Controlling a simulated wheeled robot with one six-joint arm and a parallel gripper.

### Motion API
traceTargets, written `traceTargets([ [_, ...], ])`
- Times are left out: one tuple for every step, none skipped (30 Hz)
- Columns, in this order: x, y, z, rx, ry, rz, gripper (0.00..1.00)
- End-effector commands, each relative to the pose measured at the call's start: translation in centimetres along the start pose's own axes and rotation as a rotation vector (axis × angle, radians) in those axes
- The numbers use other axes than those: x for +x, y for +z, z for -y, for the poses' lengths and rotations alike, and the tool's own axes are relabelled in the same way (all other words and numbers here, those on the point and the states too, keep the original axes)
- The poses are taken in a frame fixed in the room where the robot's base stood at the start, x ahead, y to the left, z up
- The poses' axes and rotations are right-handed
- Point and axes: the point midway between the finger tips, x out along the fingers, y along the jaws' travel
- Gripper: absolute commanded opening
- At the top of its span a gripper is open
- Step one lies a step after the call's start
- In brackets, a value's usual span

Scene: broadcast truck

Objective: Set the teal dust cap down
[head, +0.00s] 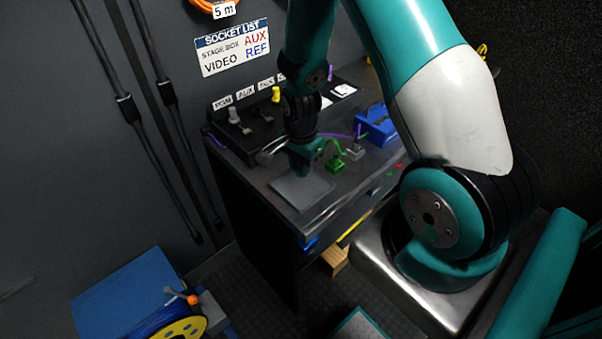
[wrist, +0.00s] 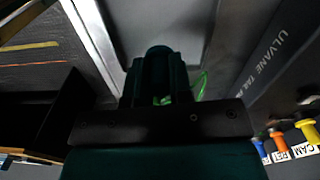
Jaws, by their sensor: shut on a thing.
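My gripper (head: 306,168) points down over the desk, just above or at the back of a grey square pad (head: 300,192). In the wrist view my gripper (wrist: 160,75) is shut, its dark fingers close together. A rounded dark teal end (wrist: 159,51) shows between the fingertips and looks like the teal dust cap, though it is hard to part from the teal fingers. In the head view the cap is hidden by the gripper. Whether it touches the pad cannot be told.
A green connector (head: 335,162) and a grey connector (head: 354,153) lie close to the right of my gripper. A blue box (head: 378,126) stands further right. A black socket panel (head: 250,120) with a yellow plug (head: 276,94) runs along the back. The pad's front part is bare.

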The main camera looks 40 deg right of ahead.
Motion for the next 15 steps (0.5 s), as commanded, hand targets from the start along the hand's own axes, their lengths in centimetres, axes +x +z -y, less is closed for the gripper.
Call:
traceTargets([
  [0.6, 0.0, -0.1, 0.000, 0.005, 0.002, 0.00],
  [1.1, 0.1, -0.1, 0.000, 0.005, 0.002, 0.00],
  [1.7, 0.0, -0.1, 0.000, 0.005, 0.002, 0.00],
  [2.2, 0.0, -0.1, 0.000, 0.005, 0.002, 0.00],
  [2.6, 0.0, -0.1, 0.000, 0.005, 0.002, 0.00],
  [3.1, 0.0, -0.1, 0.000, 0.004, 0.001, 0.00],
  [3.4, 0.0, -0.1, 0.000, 0.004, 0.002, 0.00],
  [3.5, 0.0, -0.1, 0.000, 0.004, 0.001, 0.00],
  [3.7, 0.0, -0.1, 0.000, 0.002, 0.001, 0.00],
  [3.7, 0.0, 0.0, 0.000, 0.001, 0.000, 0.00],
  [3.7, 0.0, 0.0, 0.000, 0.000, 0.000, 0.00],
  [3.7, 0.0, 0.0, 0.000, 0.000, 0.000, 0.00],
  [3.7, 0.0, 0.0, 0.000, 0.000, 0.000, 0.00],
  [3.7, 0.0, 0.0, 0.000, 0.000, 0.000, 0.00],
  [3.7, 0.0, 0.0, 0.000, 0.000, 0.000, 0.00],
])
